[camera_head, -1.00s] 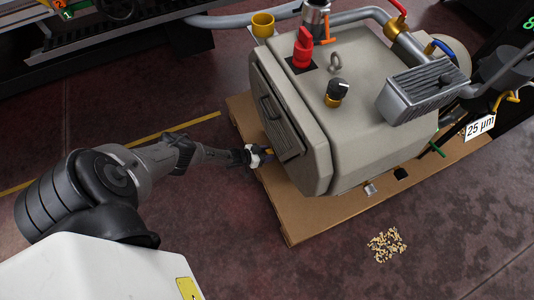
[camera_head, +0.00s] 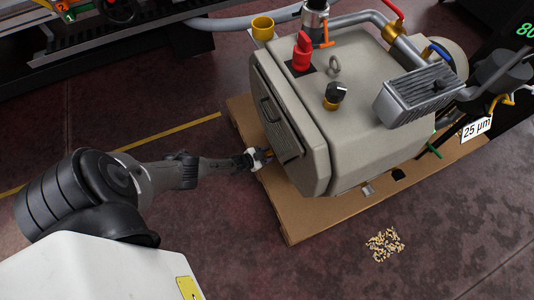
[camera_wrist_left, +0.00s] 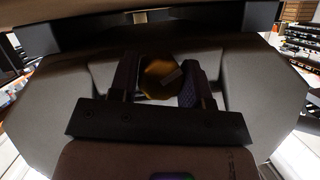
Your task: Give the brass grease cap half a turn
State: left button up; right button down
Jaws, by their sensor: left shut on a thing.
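The brass grease cap (camera_wrist_left: 160,76) shows in the left wrist view as a dark gold, many-sided face between the two fingers. My left gripper (camera_wrist_left: 158,84) is shut on it, with a finger on each side. In the head view my left gripper (camera_head: 266,155) is at the lower front of the beige machine housing (camera_head: 345,140), just above the pallet's near edge. There the cap is mostly hidden by the gripper and the housing. My right gripper is not in view.
The machine stands on a brown pallet (camera_head: 290,222). A red handle (camera_head: 302,52), a black knob (camera_head: 335,93) and a yellow cup (camera_head: 263,27) are on or near its top. Small scattered pieces (camera_head: 385,243) lie on the floor.

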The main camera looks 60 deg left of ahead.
pick_arm(q)
jog(key=shift+m+y, duration=0.4)
jog(key=shift+m, duration=0.2)
dwell(0.3)
jog(key=o, duration=0.9)
